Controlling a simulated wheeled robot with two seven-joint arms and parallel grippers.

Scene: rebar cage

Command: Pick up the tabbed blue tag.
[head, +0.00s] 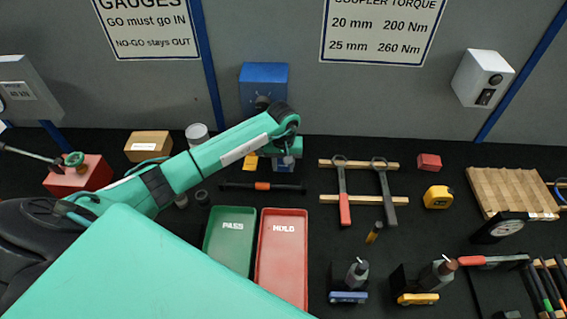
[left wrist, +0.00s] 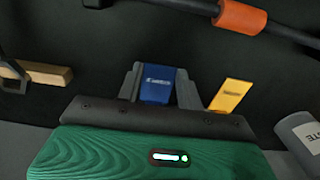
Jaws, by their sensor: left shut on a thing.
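My left gripper (head: 285,161) reaches in from the left, over the back part of the dark bench. In the left wrist view its two grey fingers (left wrist: 158,86) are on either side of a blue tag (left wrist: 157,80) with small pale lettering, and are shut on it. A bit of the blue tag (head: 286,169) shows below the gripper in the head view. I cannot tell whether it touches the bench. A yellow tag (left wrist: 230,95) lies beside it, apart from the fingers; it also shows in the head view (head: 250,162). My right gripper is not in view.
A black bar with an orange collar (head: 262,186) lies in front of the tags. Green (head: 231,238) and red (head: 283,250) trays are nearer. Wrenches on wooden strips (head: 360,199) lie right. A blue box (head: 264,82) stands behind, by the grey wall.

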